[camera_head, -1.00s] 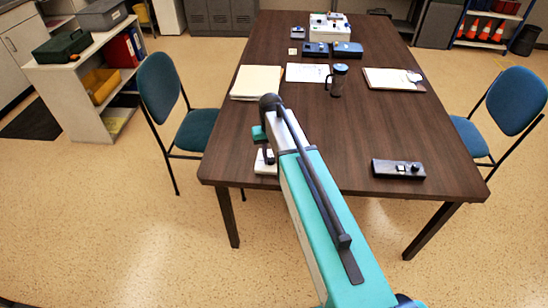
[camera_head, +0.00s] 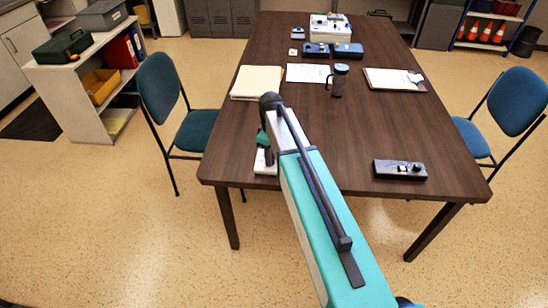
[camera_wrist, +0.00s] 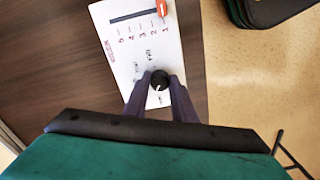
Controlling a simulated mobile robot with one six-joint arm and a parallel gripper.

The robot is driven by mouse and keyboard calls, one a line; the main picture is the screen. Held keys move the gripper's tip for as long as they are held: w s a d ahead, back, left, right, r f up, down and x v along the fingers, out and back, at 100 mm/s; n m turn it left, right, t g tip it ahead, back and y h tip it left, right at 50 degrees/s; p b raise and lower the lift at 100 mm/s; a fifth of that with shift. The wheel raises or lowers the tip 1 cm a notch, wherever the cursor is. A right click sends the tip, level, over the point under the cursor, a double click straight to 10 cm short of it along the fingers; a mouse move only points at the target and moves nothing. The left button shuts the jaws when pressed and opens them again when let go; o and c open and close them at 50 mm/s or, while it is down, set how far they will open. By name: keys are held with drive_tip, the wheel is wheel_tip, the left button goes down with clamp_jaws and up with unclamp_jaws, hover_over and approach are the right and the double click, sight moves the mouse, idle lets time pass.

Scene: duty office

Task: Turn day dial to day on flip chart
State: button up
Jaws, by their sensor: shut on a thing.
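A white panel (camera_wrist: 142,45) lies on the table; its near edge also shows beside my arm in the head view (camera_head: 265,168). It carries a black round dial (camera_wrist: 159,79) with a small pale mark. Printing near the dial is too small to read surely. My gripper (camera_wrist: 158,92) is shut on the dial, one dark finger on each side of it. In the head view my arm hides most of the panel and the dial. I cannot make out for sure which thing is the flip chart or what day it shows.
The panel also has a slot with an orange slider (camera_wrist: 161,8) and a row of numbers. A black control box (camera_head: 400,169), a dark mug (camera_head: 339,80), a paper stack (camera_head: 256,82) and a clipboard (camera_head: 394,79) stand apart on the table (camera_head: 400,125). Blue chairs flank it.

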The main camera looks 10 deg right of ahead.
drive_tip(key=shift+n, duration=1.9)
drive_tip(key=o, duration=1.1)
drive_tip(key=shift+c, duration=0.2)
drive_tip(key=shift+r, duration=0.1)
drive_tip(key=shift+w+r+b, duration=0.1)
drive_tip(key=shift+r+b, duration=0.2)
drive_tip(key=shift+r, duration=0.45)
wheel_tip(320, 180, up, 12)
drive_tip(key=b, duration=0.2)
